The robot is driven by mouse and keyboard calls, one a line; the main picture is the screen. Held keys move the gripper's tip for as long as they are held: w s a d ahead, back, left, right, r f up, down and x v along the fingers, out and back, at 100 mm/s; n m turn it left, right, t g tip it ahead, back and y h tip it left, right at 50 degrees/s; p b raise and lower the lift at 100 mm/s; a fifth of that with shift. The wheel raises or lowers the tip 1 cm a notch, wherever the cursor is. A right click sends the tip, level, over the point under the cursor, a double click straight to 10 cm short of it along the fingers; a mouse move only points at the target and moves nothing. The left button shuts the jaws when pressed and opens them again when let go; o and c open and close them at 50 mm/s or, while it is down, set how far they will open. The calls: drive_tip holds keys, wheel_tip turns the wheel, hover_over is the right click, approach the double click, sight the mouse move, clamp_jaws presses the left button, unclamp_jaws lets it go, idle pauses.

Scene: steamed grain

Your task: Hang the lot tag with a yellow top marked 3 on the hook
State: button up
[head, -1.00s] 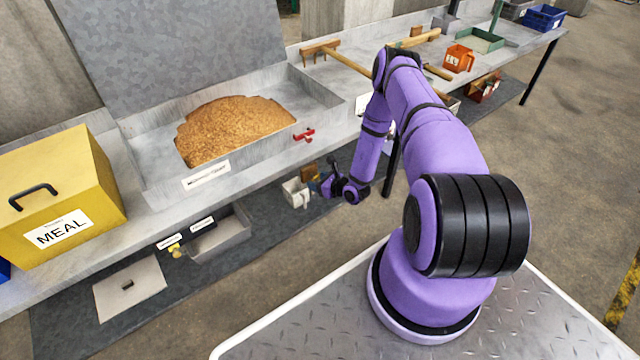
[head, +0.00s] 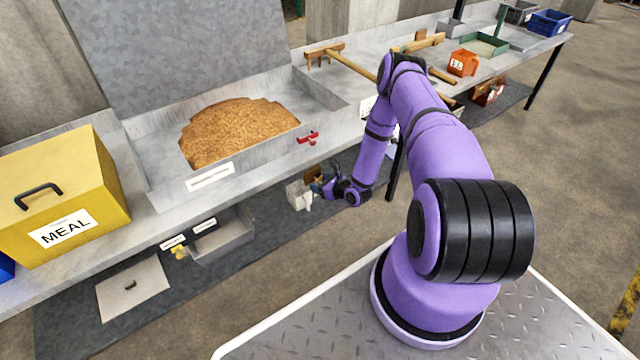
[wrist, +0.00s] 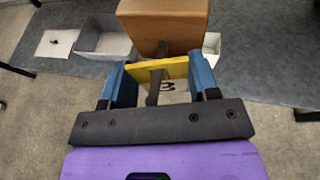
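My gripper (wrist: 160,86) has blue fingers on either side of a lot tag with a yellow top (wrist: 175,70). Its pale face below carries a dark 3, partly visible. The fingers appear shut on the tag's side edges. A dark strip, apparently the hook, runs from a brown block (wrist: 160,25) down across the yellow top. I cannot tell whether the tag hangs on it or is only beside it. In the head view my gripper (head: 322,187) is low in front of the counter, close to the small brown block (head: 312,173); the tag cannot be made out there.
A white container (head: 298,195) is beside my gripper under the counter. A grey bin (head: 222,238) and a pale lidded panel (head: 132,290) lie further left. A trough of grain (head: 235,130), a red fitting (head: 308,138) and a yellow MEAL box (head: 60,190) are above.

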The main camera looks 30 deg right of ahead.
drive_tip(key=o, duration=0.3)
drive_tip(key=shift+w+r, duration=0.25)
drive_tip(key=shift+w, duration=0.05)
drive_tip(key=shift+o, duration=0.2)
drive_tip(key=shift+d, duration=0.1)
drive_tip(key=v, duration=1.1)
drive_tip(key=shift+s+a+f, duration=0.25)
drive_tip(key=shift+a, duration=0.05)
